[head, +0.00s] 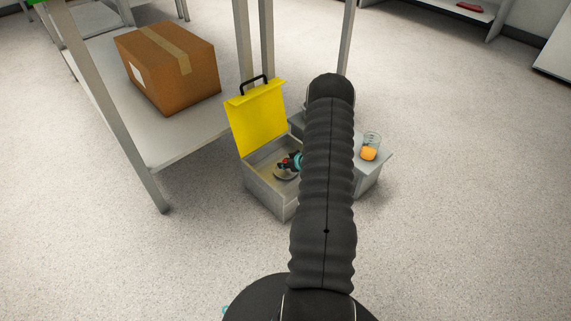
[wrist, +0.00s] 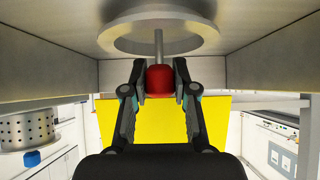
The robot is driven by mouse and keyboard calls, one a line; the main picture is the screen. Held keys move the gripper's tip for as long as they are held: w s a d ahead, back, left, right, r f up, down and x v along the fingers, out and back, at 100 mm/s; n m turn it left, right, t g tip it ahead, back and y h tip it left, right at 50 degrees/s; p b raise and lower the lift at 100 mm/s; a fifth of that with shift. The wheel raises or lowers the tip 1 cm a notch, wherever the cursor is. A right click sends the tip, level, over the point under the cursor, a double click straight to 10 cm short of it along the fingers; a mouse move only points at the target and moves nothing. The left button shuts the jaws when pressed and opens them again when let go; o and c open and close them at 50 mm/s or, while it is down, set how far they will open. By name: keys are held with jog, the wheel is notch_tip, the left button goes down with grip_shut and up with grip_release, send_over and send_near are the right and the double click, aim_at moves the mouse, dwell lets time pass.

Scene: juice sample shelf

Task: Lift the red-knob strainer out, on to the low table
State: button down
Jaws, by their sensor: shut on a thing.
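The red-knob strainer (head: 284,177) is inside the grey box in the head view, its round metal disc partly showing. In the wrist view, its red knob (wrist: 160,79) sits between the fingertips, with a thin stem and pale disc (wrist: 125,40) beyond. My gripper (wrist: 160,83) is shut on the red knob; it also shows over the box in the head view (head: 290,162). Whether the disc touches the box floor I cannot tell. The low table (head: 384,158) stands right of the box, partly hidden by my arm.
The box's yellow lid (head: 257,120) stands open at the back. A glass with orange contents (head: 370,146) is on the low table. A perforated metal strainer with a blue knob (wrist: 27,128) shows at left in the wrist view. Shelf posts (head: 243,45) rise behind the box.

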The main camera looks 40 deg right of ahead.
jog(key=shift+r, duration=0.15)
jog(key=shift+r+p, duration=2.55)
jog(key=shift+r, duration=1)
